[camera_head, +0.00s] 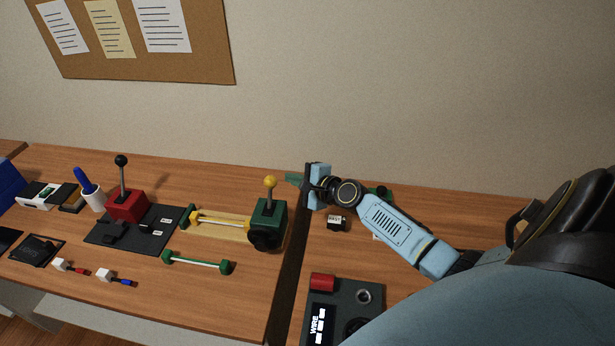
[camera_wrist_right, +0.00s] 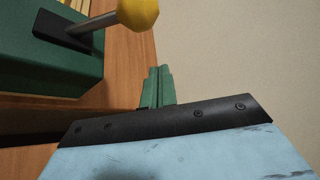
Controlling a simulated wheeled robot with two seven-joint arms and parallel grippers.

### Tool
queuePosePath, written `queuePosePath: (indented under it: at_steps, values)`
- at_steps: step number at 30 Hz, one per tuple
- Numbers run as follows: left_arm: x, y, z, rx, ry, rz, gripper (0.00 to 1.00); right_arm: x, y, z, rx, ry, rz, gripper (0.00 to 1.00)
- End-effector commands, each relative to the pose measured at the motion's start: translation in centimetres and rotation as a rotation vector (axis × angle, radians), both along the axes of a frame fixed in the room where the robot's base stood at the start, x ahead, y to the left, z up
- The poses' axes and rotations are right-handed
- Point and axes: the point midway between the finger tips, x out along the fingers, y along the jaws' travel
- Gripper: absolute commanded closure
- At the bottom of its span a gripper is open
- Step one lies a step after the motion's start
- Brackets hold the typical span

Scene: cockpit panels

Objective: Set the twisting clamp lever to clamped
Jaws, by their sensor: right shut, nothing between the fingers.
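A dark green block (camera_head: 268,222) with a yellow-knobbed lever (camera_head: 270,182) stands near the table's middle; I take this to be the clamp lever. Its rod rises nearly upright in the head view. In the right wrist view the yellow knob (camera_wrist_right: 138,12) is at the top and the green block (camera_wrist_right: 45,60) at the left. My right gripper (camera_head: 289,178) is shut and empty, its green fingers pointing left towards the knob and apart from it. The shut fingers also show in the right wrist view (camera_wrist_right: 158,72). My left gripper is not in view.
A red block (camera_head: 127,205) with a black-knobbed lever stands to the left. A green-ended bar (camera_head: 198,262) lies in front. A dark panel (camera_head: 345,310) with a red part is at the lower right. A dark gap divides the tables. The wall is behind.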

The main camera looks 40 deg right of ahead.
Motion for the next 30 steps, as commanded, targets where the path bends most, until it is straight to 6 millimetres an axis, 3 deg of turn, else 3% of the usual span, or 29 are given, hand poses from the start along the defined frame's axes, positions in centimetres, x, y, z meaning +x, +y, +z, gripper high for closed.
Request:
queuePosePath:
  at_steps: [2, 6, 12, 30]
  values:
    - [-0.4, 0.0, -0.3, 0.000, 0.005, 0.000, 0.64, 1.3, 0.4, -0.3, 0.000, 0.000, 0.001, 1.00]
    - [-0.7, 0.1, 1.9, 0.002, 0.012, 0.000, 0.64, 0.2, 1.9, 1.1, 0.000, 0.001, 0.001, 1.00]
    - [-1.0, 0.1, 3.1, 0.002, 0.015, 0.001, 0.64, -0.3, 3.1, 1.6, 0.000, 0.001, 0.000, 1.00]
    - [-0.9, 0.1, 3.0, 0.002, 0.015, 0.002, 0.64, -0.3, 3.8, 1.6, -0.006, -0.006, 0.005, 1.00]
